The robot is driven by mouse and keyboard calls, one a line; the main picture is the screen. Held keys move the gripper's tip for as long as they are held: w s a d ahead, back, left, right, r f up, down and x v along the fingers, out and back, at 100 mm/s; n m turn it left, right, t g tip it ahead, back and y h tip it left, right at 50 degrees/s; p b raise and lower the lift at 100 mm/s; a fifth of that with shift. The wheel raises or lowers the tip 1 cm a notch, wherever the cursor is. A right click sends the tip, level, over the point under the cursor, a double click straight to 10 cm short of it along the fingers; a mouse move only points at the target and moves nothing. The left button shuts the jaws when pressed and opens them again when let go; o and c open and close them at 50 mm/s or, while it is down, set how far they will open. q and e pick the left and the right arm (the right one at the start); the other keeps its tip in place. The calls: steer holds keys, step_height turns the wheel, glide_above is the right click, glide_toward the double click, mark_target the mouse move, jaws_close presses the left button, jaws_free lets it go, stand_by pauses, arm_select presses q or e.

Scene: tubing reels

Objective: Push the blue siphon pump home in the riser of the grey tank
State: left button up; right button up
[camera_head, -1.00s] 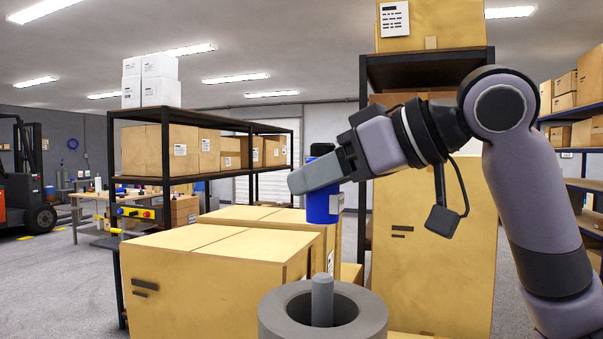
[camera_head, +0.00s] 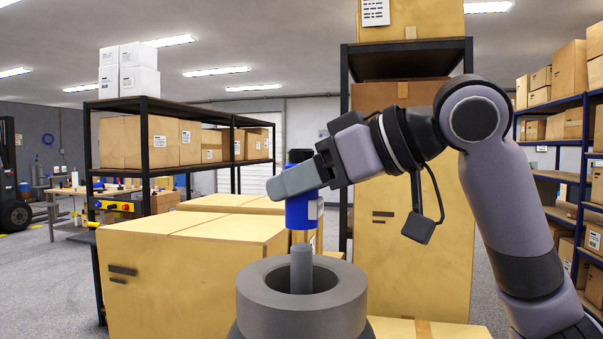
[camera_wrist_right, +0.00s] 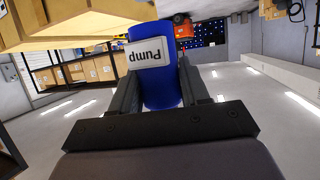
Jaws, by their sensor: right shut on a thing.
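The blue pump (camera_head: 300,212) with a dark top is upright in my right gripper (camera_head: 290,182), whose fingers are shut around its sides. In the right wrist view the pump (camera_wrist_right: 160,85) shows a white label reading "Pump" between the two fingers. The grey tank (camera_head: 255,300) stands at the bottom middle of the head view, with a round opening at its top. The grey riser (camera_head: 301,266) stands upright in that opening. The pump shows just above the riser's top, nearly in line with it, with a small gap between them. My left gripper is not in view.
Large cardboard boxes (camera_head: 190,262) stand behind and left of the tank. A tall box (camera_head: 420,250) on a rack stands behind my right arm. A black shelf (camera_head: 190,110) with boxes is at the back left, and blue shelving (camera_head: 560,195) is at the right.

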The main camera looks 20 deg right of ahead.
mark_target(301, 245)
steer(key=shift+f, duration=0.45)
steer(key=shift+f, duration=0.2)
steer(key=shift+f+b, duration=1.8)
steer(key=shift+f, duration=0.7)
steer(key=shift+f, duration=0.1)
steer(key=o, duration=1.2)
steer(key=v, duration=0.7)
steer(key=shift+d+b, duration=0.1)
steer(key=shift+b, duration=0.25)
steer(key=shift+s, duration=0.1)
